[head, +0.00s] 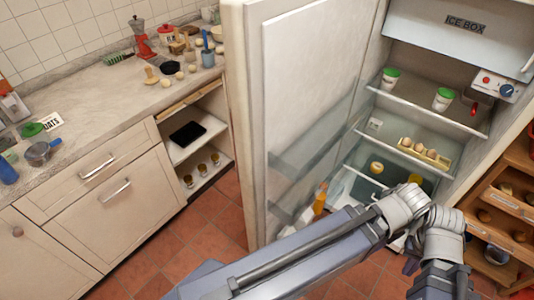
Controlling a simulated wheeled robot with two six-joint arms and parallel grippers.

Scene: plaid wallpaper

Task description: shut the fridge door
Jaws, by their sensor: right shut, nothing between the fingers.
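The white fridge door (308,95) stands wide open in the middle of the head view, its inner side with clear shelves facing right. The fridge body (446,50) is at the right, its lit inside showing. My right arm crosses the lower middle in front of the fridge's lower part and bends down at the wrist. My right gripper (412,258) is low, partly hidden by the wrist, to the right of the door's inner side; it is shut and empty. I cannot tell whether the arm touches the door. My left gripper is not in view.
Inside the fridge are jars with green lids (443,99), an egg tray (425,152) and an orange bottle (320,198) low at the door. A cluttered counter (95,120) runs along the left. A wooden shelf unit (505,200) stands at the right. Red floor tiles are bare left of the door.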

